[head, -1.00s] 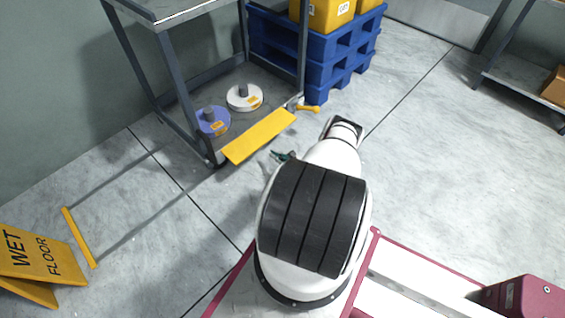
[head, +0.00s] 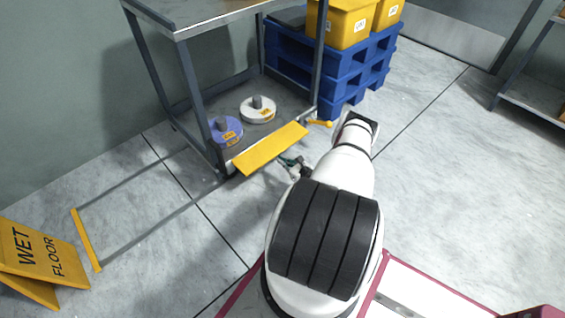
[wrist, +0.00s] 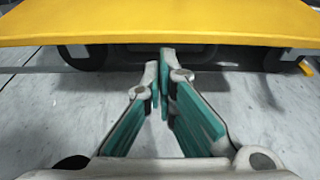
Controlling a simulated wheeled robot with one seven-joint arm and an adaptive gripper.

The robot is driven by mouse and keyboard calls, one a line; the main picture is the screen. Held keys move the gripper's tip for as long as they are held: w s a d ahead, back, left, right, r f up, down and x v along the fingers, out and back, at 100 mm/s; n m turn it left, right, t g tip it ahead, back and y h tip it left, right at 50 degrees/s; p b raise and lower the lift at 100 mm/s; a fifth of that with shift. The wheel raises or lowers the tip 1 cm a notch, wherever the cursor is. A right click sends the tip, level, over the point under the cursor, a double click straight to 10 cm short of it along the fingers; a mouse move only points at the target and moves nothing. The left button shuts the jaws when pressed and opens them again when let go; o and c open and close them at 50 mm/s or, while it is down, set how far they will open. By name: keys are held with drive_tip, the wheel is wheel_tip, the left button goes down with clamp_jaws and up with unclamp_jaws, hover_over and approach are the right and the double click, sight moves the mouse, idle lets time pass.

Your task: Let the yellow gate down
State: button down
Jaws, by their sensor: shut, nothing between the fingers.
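The yellow gate (head: 270,148) is a flat board along the front edge of the trolley's lower shelf (head: 207,108). In the wrist view the gate (wrist: 160,24) spans the top of the picture; its exact tilt is hard to tell. My gripper (head: 291,162) is low, just in front of the gate towards its right half, partly hidden by my arm. In the wrist view my gripper (wrist: 163,85) has its green-padded fingers together and empty, with the tips below the gate's near edge in the picture. I cannot tell whether they touch it.
A purple spool (head: 226,130) and a white spool (head: 258,109) sit on the lower shelf. An orange handle (head: 320,122) is beside the gate's right end. Blue pallets (head: 345,75) with yellow bins (head: 340,22) stand behind. A wet-floor sign (head: 38,262) stands left. Floor at right is clear.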

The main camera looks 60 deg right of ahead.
drive_tip(key=shift+r, duration=0.1)
drive_tip(key=g+p, duration=0.1)
drive_tip(key=r+p, duration=0.1)
drive_tip(key=p, duration=0.1)
drive_tip(key=r+g+p, duration=0.1)
drive_tip(key=p, duration=0.1)
drive_tip(key=shift+s+r+g+y, duration=0.25)
drive_tip(key=shift+g+y, duration=0.05)
drive_tip(key=shift+f, duration=0.1)
drive_tip(key=s+a, duration=0.2)
drive_tip(key=s, duration=0.7)
drive_tip(key=shift+a, duration=0.15)
idle(0.5)
drive_tip(key=shift+s, duration=0.1)
